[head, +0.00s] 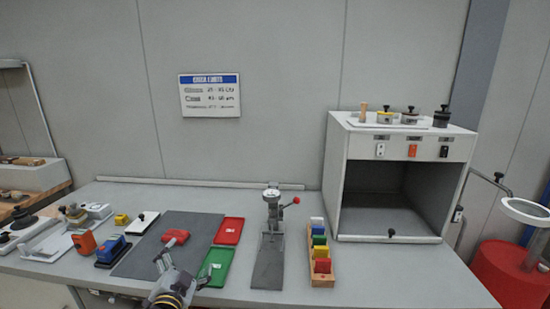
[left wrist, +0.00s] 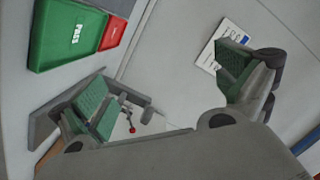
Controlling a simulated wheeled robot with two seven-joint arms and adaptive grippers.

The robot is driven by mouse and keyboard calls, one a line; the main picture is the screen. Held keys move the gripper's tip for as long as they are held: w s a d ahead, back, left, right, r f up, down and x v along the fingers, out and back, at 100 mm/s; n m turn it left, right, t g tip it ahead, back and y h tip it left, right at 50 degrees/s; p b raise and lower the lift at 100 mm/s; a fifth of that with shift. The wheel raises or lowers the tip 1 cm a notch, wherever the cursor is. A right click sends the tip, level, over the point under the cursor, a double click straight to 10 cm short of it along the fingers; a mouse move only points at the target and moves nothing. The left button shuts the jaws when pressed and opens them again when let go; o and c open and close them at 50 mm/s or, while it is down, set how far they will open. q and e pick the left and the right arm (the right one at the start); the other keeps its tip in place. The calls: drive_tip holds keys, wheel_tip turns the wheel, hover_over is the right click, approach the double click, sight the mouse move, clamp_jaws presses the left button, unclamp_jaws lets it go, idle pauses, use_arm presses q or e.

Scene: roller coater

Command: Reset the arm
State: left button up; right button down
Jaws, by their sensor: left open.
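My left gripper (head: 184,268) is low in the head view, over the front edge of the dark grey mat (head: 150,255) and left of the green tray (head: 214,268). In the left wrist view the gripper (left wrist: 165,85) has its two green-padded fingers spread wide, with nothing between them. The green tray, marked PASS, shows there at upper left (left wrist: 65,35), with part of the red tray (left wrist: 113,33) beside it. A red block-like object (head: 175,237) lies on the mat beyond the gripper, apart from it. My right gripper is in neither view.
A lever-topped stand (head: 270,250) is right of the trays, beside a wooden rack (head: 322,281) of coloured blocks. An open white cabinet (head: 338,190) stands at the right. Several tools, including a blue device (head: 112,248), crowd the left. The bench front at right is clear.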

use_arm(q)
drive_tip(key=s+a+f+n+g+y, duration=0.1)
drive_tip(key=s+a+f+n+g, duration=0.1)
drive_tip(key=s+f+n+g, duration=0.7)
drive_tip(key=s+d+f+m+g+h, duration=0.1)
drive_tip(key=s+d+f+g, duration=0.1)
drive_tip(key=s+f, duration=0.5)
drive_tip(key=s+d+f+m+g+h, duration=0.1)
drive_tip(key=s+d+f+m+g, duration=0.15)
drive_tip(key=s+f, duration=0.4)
drive_tip(key=s+a+f+g, duration=0.1)
drive_tip(key=s+f, duration=0.1)
drive_tip(key=f, duration=1.3)
drive_tip(key=s+f, duration=0.2)
drive_tip(key=f, duration=1.4)
drive_tip(key=s+a+f, duration=0.2)
drive_tip(key=s+f, duration=0.8)
drive_tip(key=s+a+f+g, duration=0.1)
drive_tip(key=s+a+f, duration=0.2)
drive_tip(key=s+f, duration=0.7)
drive_tip(key=shift+s+a, duration=0.3)
drive_tip(key=shift+s, duration=0.5)
drive_tip(key=shift+w+r+g, duration=0.1)
drive_tip(key=shift+g, duration=0.15)
